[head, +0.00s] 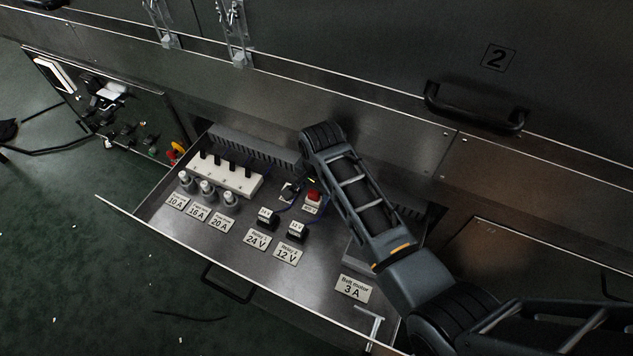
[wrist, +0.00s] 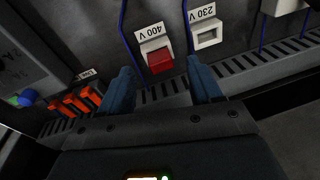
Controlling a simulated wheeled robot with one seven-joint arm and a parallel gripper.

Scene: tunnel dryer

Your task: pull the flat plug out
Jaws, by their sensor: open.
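In the wrist view a red block-shaped plug (wrist: 160,60) sits in a pale socket under an upside-down 400 V label. Beside it, under a 230 V label, is a pale rectangular socket piece (wrist: 207,34) with a grey face. I cannot tell for certain which of them is the flat plug. My gripper (wrist: 159,67) is open, and the red block shows between its two blue-grey fingers. Whether the fingers reach down to it is not clear. In the head view the red plug (head: 314,195) shows beside my wrist, and my gripper is mostly hidden by the arm.
The open drawer (head: 190,235) holds a white switch block (head: 225,174), several grey fuses, a 24 V relay (head: 268,217) and a 12 V relay (head: 296,231). Orange switches (wrist: 75,103) and slotted ducting lie near my fingers. Blue wires run beside the sockets.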

